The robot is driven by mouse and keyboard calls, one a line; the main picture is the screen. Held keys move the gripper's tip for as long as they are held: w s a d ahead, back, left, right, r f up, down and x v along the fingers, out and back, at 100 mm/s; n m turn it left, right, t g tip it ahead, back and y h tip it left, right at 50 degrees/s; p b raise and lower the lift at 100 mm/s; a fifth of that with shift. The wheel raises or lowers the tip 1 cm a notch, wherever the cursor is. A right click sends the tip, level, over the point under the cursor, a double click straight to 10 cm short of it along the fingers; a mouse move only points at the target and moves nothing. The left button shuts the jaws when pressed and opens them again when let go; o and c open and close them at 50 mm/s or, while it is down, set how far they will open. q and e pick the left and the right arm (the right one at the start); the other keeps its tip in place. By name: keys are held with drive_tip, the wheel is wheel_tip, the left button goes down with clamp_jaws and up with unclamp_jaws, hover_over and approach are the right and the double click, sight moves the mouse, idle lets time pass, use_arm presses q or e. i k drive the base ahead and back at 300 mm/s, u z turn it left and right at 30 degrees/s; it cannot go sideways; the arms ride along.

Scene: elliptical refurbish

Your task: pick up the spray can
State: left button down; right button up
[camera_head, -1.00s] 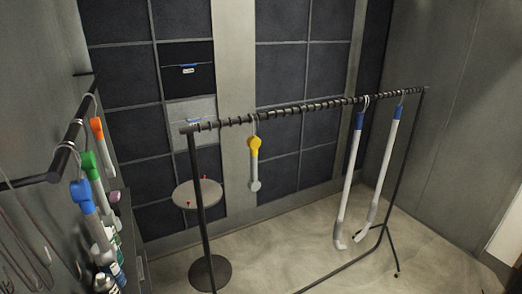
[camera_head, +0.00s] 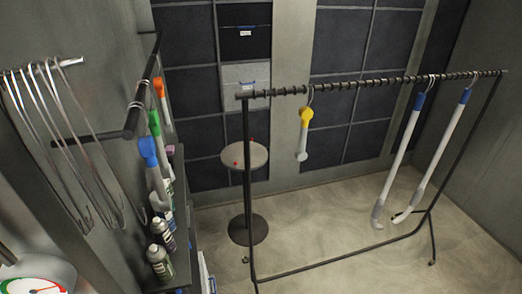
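Several spray cans stand on a dark shelf at the lower left, under the hanging brushes. The nearest spray can (camera_head: 159,262) is grey with a pale label and stands upright near the shelf's front. Another can (camera_head: 162,233) stands just behind it. More bottles behind them are partly hidden by the hanging tools and each other. Which one is the task's can, I cannot tell. Neither of my grippers shows in the head view.
Brushes with blue (camera_head: 148,152), green and orange heads hang from a wall bar above the shelf (camera_head: 182,262). Wire hangers (camera_head: 62,140) hang at left. A dial scale (camera_head: 36,282) is at lower left.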

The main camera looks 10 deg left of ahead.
sight(161, 232)
drive_tip(key=u, duration=1.35)
